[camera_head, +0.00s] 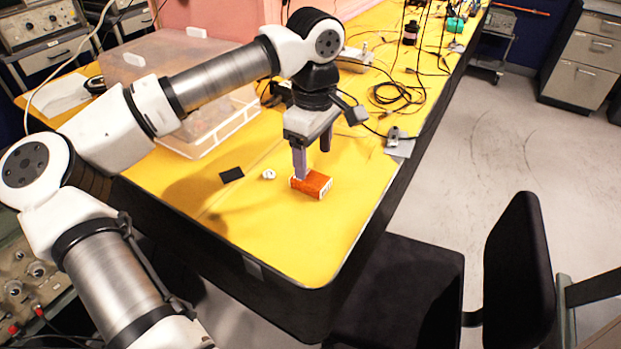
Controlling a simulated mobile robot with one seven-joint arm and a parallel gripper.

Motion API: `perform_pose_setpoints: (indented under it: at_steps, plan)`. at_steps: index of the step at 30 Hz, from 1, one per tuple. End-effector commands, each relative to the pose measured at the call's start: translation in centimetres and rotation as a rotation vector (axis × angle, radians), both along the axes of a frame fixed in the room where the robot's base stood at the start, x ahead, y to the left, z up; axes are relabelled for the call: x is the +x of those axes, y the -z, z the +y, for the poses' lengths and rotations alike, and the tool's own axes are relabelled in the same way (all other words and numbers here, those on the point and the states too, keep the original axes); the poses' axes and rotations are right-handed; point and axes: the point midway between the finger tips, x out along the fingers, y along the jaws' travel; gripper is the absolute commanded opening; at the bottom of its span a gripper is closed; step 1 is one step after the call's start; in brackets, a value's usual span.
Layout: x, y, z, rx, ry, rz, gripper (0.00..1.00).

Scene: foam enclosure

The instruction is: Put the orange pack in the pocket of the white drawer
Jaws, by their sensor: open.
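The orange pack (314,185), a small box with white markings on its end, lies on the yellow tabletop. My gripper (313,164) points down just above and behind it, with its two fingers apart and nothing visible between them. The left fingertip overlaps the pack's back left edge in the picture; I cannot tell whether it touches. A clear container with a white rim (226,134) stands at the back left, partly hidden by my arm. I cannot tell whether this is the white drawer, and no pocket is clearly visible.
A black flat piece (232,174) and a small white round item (268,174) lie left of the pack. Black cables (395,93) and a grey metal piece (398,143) are behind, toward the right edge. The table's front corner is clear. A black chair (518,270) stands at the right.

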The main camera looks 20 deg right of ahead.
Motion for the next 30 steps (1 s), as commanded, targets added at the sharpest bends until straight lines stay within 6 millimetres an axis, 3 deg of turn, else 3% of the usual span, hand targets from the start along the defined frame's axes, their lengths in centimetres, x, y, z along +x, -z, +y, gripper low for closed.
perform_pose_setpoints:
  at_steps: [8,16,25,30]
  plan:
    - [0.0,2.0,-0.3,-0.002,0.0,0.003,0.69]
    - [0.3,5.8,-0.7,-0.002,0.001,0.002,0.69]
    - [0.3,6.5,-0.7,-0.003,0.0,0.0,0.69]
    - [0.3,6.4,-0.7,-0.003,0.0,0.0,0.47]
